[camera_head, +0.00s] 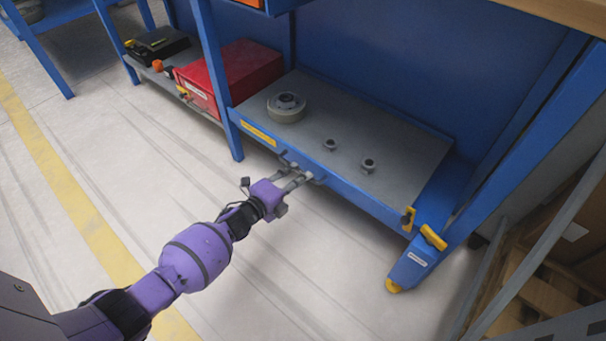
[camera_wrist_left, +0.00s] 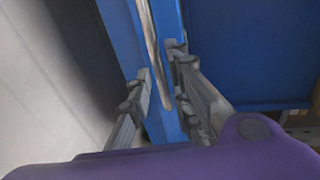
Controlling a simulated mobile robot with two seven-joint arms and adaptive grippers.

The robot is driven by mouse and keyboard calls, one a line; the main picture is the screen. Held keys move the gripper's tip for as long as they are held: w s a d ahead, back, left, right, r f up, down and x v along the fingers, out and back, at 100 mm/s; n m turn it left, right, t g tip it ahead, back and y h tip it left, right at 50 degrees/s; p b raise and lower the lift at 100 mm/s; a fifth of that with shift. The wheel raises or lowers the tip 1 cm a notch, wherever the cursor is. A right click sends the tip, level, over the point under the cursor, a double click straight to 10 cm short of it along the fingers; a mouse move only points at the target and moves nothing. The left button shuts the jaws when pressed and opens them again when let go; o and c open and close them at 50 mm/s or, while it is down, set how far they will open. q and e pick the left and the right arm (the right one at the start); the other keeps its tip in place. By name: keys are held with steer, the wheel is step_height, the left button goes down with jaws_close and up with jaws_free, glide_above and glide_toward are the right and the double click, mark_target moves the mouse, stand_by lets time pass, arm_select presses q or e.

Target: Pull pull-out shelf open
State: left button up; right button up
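The pull-out shelf (camera_head: 395,148) is a grey board with a blue front edge, low in a blue workbench frame. A metal bar handle (camera_head: 318,181) is on its front; in the left wrist view the bar (camera_wrist_left: 152,45) runs down toward my fingers. My left gripper (camera_head: 298,177) is at this handle. In the left wrist view its two fingers (camera_wrist_left: 159,82) stand apart on either side of the bar, with a gap visible. I cannot tell whether either finger touches the bar. My right gripper is in neither view.
On the shelf stand a round flanged part (camera_head: 286,108) and two small metal parts (camera_head: 368,165). A red case (camera_head: 232,74) and a black case (camera_head: 157,45) lie on the shelf to the left. A blue leg (camera_head: 425,255) stands at right. The floor in front is clear.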

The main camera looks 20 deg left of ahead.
arm_select(q)
steer(key=shift+b+x, duration=0.4)
steer(key=shift+x, duration=1.05)
jaws_close()
